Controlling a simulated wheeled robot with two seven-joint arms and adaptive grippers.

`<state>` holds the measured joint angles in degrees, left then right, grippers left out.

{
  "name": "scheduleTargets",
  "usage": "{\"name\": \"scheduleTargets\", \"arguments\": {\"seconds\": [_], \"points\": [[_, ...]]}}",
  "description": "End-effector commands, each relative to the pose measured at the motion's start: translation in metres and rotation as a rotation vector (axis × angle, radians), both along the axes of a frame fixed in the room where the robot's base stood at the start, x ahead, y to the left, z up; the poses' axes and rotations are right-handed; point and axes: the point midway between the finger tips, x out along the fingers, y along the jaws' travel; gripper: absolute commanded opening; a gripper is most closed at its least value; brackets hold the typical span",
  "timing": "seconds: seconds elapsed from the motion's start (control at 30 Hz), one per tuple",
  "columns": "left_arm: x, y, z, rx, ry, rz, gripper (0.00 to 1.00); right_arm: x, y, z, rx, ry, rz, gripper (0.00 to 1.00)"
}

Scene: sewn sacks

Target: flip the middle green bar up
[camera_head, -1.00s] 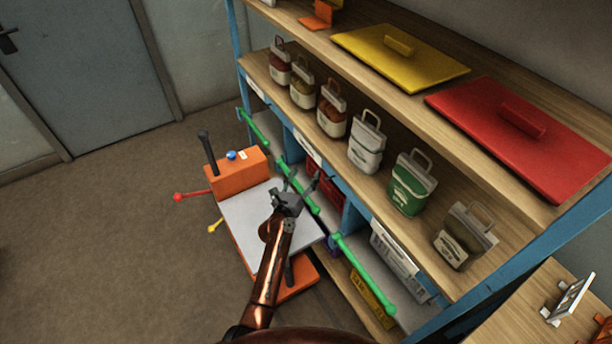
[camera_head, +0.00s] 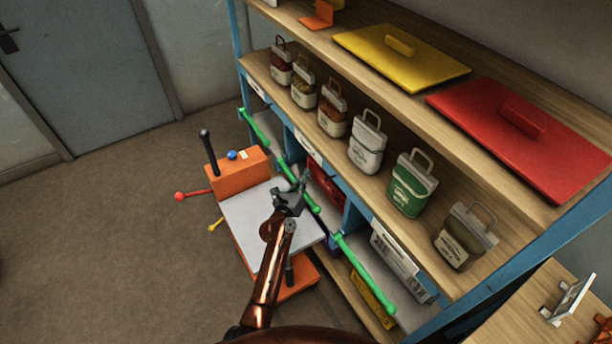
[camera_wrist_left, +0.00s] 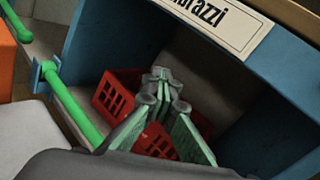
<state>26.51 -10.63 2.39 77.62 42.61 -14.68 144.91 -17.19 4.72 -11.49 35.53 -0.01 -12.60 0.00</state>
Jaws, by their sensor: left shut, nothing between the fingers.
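The middle green bar (camera_head: 286,170) slopes low across the front of the middle shelf compartment. My left gripper (camera_head: 304,184) is beside it and hides part of its length in the head view. In the left wrist view the bar (camera_wrist_left: 76,105) is left of the fingers, with its far end at a blue bracket. The left gripper (camera_wrist_left: 163,78) is shut and empty. Its fingertips point into the compartment, in front of a red crate (camera_wrist_left: 118,95). I cannot tell whether the gripper touches the bar. My right gripper is not in view.
Other green bars run along the left (camera_head: 256,127) and right (camera_head: 364,272) compartments. An orange cart with a grey top (camera_head: 240,215) stands close below my left arm. The wooden shelf above holds several labelled bags (camera_head: 366,145). Open floor (camera_head: 110,240) lies left.

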Motion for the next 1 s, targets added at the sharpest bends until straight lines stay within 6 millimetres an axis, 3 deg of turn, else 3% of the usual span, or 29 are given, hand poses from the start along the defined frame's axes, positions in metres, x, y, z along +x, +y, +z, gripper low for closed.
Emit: {"name": "scheduleTargets", "arguments": {"seconds": [0.53,1.0], "points": [[0.0,0.0002,-0.0001,0.0,0.0,0.0,0.0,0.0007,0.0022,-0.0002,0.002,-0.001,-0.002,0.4],[0.0,0.0002,-0.0001,0.0,0.0,0.0,0.32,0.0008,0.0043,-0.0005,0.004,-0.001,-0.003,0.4]]}}
